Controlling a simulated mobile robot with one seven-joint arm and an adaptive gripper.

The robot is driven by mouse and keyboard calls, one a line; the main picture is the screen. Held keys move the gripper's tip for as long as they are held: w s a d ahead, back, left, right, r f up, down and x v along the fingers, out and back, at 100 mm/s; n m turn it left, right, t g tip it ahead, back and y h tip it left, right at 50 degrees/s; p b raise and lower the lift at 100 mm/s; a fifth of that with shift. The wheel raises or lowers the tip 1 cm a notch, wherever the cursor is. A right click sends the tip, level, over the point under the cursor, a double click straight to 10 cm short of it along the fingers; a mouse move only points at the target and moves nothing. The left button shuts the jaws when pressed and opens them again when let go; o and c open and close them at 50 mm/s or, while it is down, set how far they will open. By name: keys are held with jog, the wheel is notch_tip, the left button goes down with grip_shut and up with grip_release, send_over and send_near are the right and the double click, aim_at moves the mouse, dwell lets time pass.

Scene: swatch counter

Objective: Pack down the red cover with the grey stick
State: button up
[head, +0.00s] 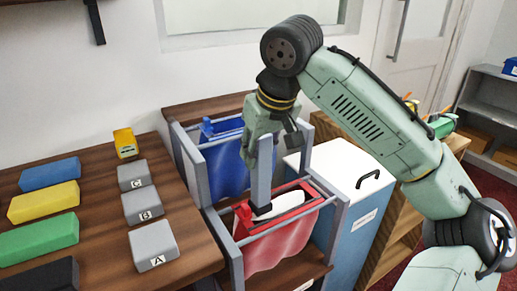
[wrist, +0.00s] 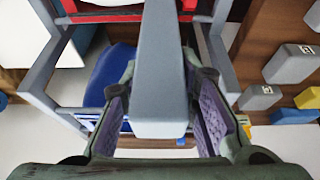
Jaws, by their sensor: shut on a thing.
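The grey stick (head: 262,178) hangs upright from my gripper (head: 264,138), which is shut on its upper part. In the wrist view the stick (wrist: 160,75) runs between the two fingers of my gripper (wrist: 162,110). The red cover (head: 280,246) hangs as an open bag from a grey rack, in the front place. The stick's lower end is at the mouth of the red cover, beside a white thing (head: 285,204) inside it. I cannot tell whether the stick touches it.
A blue cover (head: 226,168) hangs behind the red one. The grey rack posts (head: 328,228) stand close around the stick. A white-topped box (head: 345,163) is at the right. Coloured blocks (head: 43,208) and grey lettered blocks (head: 153,245) lie on the wooden counter at the left.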

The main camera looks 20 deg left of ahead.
aim_at(259, 182)
jog(key=shift+f+b, duration=2.3)
jog(key=shift+f, duration=1.95)
jog(key=shift+r, duration=0.2)
notch_tip(259, 182, up, 11)
jog(key=p, duration=1)
jog(key=shift+p, duration=0.35)
jog(key=shift+f, duration=0.1)
